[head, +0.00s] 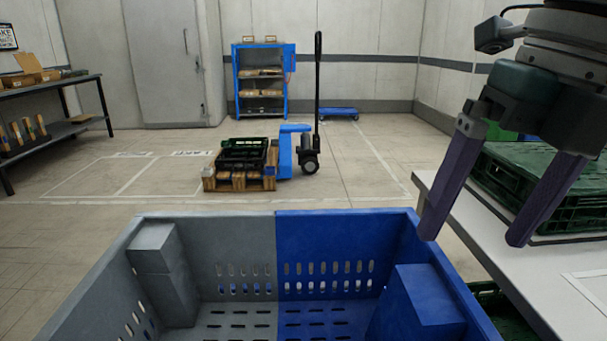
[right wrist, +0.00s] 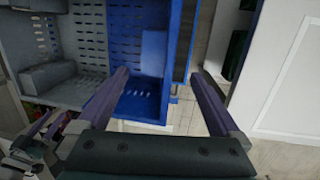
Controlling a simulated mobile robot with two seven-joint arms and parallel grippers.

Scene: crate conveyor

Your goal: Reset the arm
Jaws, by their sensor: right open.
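My right gripper (head: 475,236) is open, with two purple fingers spread apart and nothing between them. It hangs at the upper right, above the gap between the crate and the white table. The right wrist view also shows its open fingers (right wrist: 160,74), with the blue half of the crate beyond them. What appears to be my left gripper (right wrist: 45,130) shows small at the lower left of the right wrist view; its jaw opening is unclear. It does not show in the head view.
A half-grey, half-blue crate (head: 275,222) stands in front, holding a grey box (head: 165,275) and a blue box (head: 420,300). A white table (head: 520,275) at right bears a green crate (head: 540,195). A pallet jack (head: 290,150) stands beyond on open floor.

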